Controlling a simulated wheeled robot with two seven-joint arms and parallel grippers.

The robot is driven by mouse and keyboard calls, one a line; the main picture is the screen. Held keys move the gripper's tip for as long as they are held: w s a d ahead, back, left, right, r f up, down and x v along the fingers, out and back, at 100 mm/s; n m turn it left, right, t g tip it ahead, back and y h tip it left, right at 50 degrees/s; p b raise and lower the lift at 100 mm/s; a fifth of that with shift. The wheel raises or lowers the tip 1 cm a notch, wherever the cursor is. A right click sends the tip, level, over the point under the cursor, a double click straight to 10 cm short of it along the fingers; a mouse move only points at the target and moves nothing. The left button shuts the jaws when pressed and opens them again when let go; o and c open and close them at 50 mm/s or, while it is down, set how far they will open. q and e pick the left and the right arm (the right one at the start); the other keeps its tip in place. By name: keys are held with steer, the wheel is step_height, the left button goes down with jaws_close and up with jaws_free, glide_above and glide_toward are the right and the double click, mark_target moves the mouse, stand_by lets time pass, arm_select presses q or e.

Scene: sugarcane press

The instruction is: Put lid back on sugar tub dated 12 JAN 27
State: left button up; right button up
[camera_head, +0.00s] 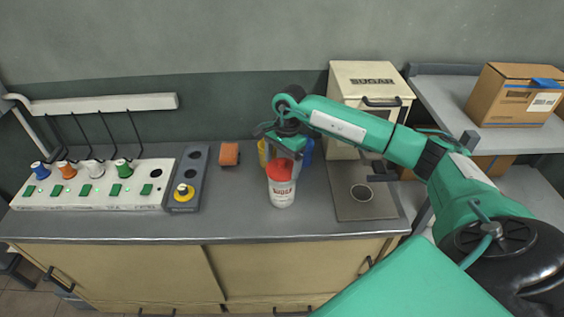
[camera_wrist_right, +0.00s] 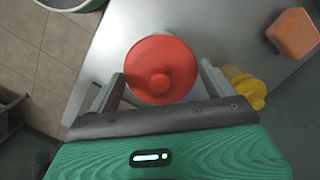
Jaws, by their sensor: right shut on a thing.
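A white sugar tub (camera_head: 283,192) with red lettering stands upright on the grey counter, near the front middle. Its date is too small to read. A red lid (camera_head: 279,169) is at the tub's mouth; I cannot tell whether it is seated or just above the rim. My right gripper (camera_head: 283,155) is over the tub, pointing down, shut on the red lid. In the right wrist view, the round lid with its central knob (camera_wrist_right: 160,68) is between the two fingers and hides the tub. My left gripper is not in view.
An orange block (camera_head: 229,153) lies left of the tub. Yellow (camera_head: 263,153) and blue (camera_head: 307,151) items stand behind it, partly hidden. A panel with coloured knobs (camera_head: 90,186) is at left. A cream SUGAR bin (camera_head: 357,78) and dark plate (camera_head: 362,205) are at right.

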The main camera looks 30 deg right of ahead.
steer(key=shift+f+b, duration=0.2)
steer(key=shift+b, duration=0.55)
stand_by(0.8)
stand_by(0.4)
steer(key=o, duration=0.9)
steer(key=shift+r, duration=0.1)
steer(key=shift+r+p, duration=1.45)
steer(key=shift+r, duration=2)
jaws_close()
